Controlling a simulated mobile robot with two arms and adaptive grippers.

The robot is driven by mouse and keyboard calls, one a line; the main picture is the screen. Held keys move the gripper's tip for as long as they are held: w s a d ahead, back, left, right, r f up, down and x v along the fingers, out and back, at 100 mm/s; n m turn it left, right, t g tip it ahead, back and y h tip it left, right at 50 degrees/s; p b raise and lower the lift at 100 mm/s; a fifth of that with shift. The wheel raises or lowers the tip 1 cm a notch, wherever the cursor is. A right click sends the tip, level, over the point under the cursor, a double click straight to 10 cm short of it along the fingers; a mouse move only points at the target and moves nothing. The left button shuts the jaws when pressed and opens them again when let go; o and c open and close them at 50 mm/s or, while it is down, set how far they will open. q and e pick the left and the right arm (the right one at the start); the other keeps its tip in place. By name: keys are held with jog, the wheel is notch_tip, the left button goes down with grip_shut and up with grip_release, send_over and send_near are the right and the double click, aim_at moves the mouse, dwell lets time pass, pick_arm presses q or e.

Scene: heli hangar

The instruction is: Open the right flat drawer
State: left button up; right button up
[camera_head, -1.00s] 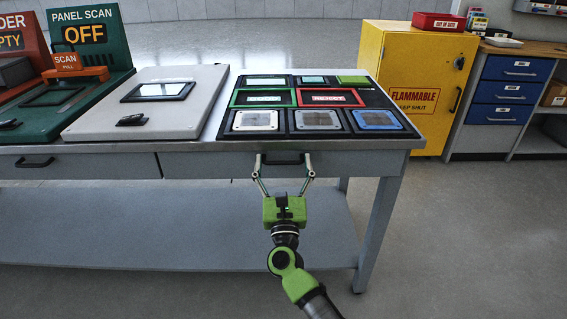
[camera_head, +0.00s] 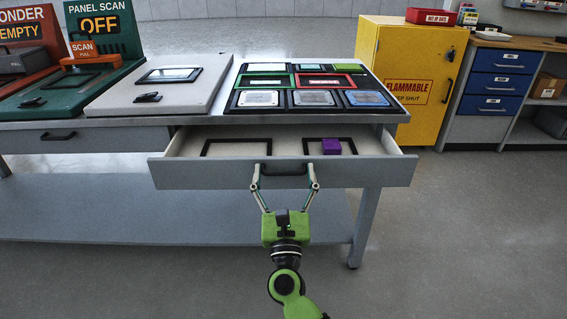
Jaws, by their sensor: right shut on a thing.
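The right flat drawer (camera_head: 210,176) under the workbench is pulled out well past the bench edge. Its inside shows a pale floor with two black frames and a purple block (camera_head: 331,146) in the right part. My right gripper (camera_head: 284,178) is at the middle of the drawer front, its fingers at the dark handle (camera_head: 285,169) and shut on it. My left gripper is not in view.
The workbench top (camera_head: 150,120) holds a black tray board (camera_head: 318,108), a grey panel with a screen (camera_head: 160,88) and a green panel scan stand (camera_head: 105,40). The left drawer (camera_head: 90,136) is shut. A yellow flammable cabinet (camera_head: 395,60) stands behind right. Floor on the right is clear.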

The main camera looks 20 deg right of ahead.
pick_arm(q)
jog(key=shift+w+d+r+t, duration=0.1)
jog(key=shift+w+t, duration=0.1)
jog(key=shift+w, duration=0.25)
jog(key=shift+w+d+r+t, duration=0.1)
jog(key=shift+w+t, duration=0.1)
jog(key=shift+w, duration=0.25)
pick_arm(e)
jog(key=s+a, duration=0.2)
jog(key=s, duration=0.7)
jog(key=shift+s+a, duration=0.3)
jog(key=shift+s, duration=0.05)
jog(key=o, duration=1.3)
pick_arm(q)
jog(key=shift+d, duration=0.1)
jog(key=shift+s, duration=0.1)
pick_arm(e)
jog(key=v, duration=1.2)
